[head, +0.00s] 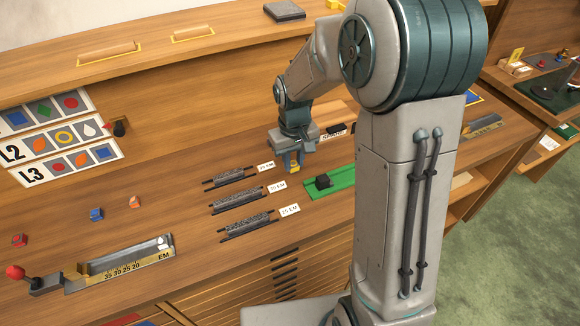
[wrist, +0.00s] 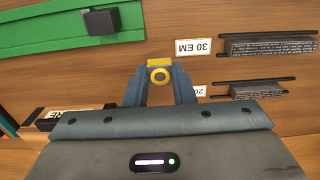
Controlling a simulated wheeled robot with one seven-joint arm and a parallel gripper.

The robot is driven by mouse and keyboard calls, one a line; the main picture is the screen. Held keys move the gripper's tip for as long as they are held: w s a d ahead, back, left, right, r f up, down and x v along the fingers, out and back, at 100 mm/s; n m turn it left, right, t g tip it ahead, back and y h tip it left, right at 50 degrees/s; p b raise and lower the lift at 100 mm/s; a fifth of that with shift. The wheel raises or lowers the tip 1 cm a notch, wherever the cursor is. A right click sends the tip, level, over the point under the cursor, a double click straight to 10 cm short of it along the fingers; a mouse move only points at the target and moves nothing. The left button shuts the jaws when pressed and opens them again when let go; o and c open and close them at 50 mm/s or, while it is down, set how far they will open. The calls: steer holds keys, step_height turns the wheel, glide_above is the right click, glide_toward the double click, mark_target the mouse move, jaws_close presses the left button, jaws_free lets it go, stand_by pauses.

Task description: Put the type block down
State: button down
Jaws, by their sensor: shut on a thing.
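The type block is a small yellow block with a yellow ring on its face. It shows between my fingers in the wrist view (wrist: 159,76) and as a yellow patch under my gripper in the head view (head: 293,169). My gripper (head: 293,158) is shut on it, with one finger on each side in the wrist view (wrist: 160,88). The gripper points down over the wooden bench top (head: 165,215), between the labelled type racks (head: 229,176) and the green tray (head: 335,184). I cannot tell whether the block touches the bench. Its underside is hidden.
A dark block (head: 323,181) sits on the green tray. A red block (head: 19,240), blue block (head: 96,214) and orange block (head: 135,202) stand at the left, near the lever-fitted caster (head: 120,262). A chart (head: 65,166) of coloured symbols stands behind. Bare wood lies left of the racks.

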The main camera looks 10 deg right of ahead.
mark_target(291, 179)
steer(key=shift+w+a+f, duration=0.3)
steer(key=shift+w, duration=0.05)
steer(key=shift+f+p, duration=0.4)
steer(key=shift+f, duration=1.6)
steer(key=shift+f, duration=0.1)
steer(key=c, duration=1.2)
jaws_free()
steer(key=shift+c, duration=0.2)
